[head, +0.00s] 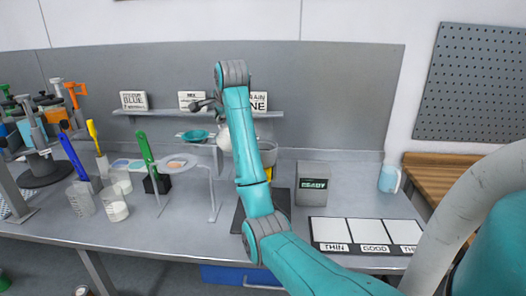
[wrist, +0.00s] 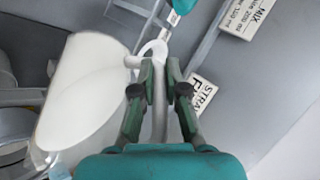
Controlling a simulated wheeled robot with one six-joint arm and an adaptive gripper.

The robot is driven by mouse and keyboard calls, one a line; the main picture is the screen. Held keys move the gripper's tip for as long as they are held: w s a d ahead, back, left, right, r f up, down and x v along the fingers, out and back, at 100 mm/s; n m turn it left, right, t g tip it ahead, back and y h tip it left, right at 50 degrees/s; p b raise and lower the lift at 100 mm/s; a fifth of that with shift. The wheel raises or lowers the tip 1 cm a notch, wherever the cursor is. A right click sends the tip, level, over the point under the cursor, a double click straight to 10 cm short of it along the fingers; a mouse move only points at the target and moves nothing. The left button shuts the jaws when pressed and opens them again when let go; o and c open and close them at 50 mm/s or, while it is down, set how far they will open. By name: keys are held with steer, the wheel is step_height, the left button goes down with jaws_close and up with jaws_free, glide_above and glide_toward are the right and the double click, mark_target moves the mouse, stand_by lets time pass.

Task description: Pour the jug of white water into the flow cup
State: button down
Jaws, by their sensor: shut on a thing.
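My gripper (wrist: 160,75) is shut on the handle of the white jug (wrist: 85,85), which fills the left of the wrist view. The jug looks tilted in that view; whether liquid is leaving it I cannot tell. In the head view the jug (head: 223,138) shows as a white shape partly hidden behind my arm, held above the bench. A small teal bowl (head: 195,135), which may be the flow cup, sits on a stand just left of the jug. Its inside is too small to read. A teal edge (wrist: 182,5) shows at the top of the wrist view.
A grey metal pot (head: 267,153) stands right behind my arm, close to the jug. A shelf with signs (head: 133,100) runs along the back. A grey READY box (head: 312,185), test cards (head: 368,233) and a light blue jug (head: 388,179) are at right. Stands and beakers (head: 117,209) crowd the left.

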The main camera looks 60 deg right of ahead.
steer(key=shift+s+r+t+p, duration=0.3)
steer(key=shift+r+t+p, duration=0.25)
steer(key=shift+r, duration=0.3)
stand_by(1.3)
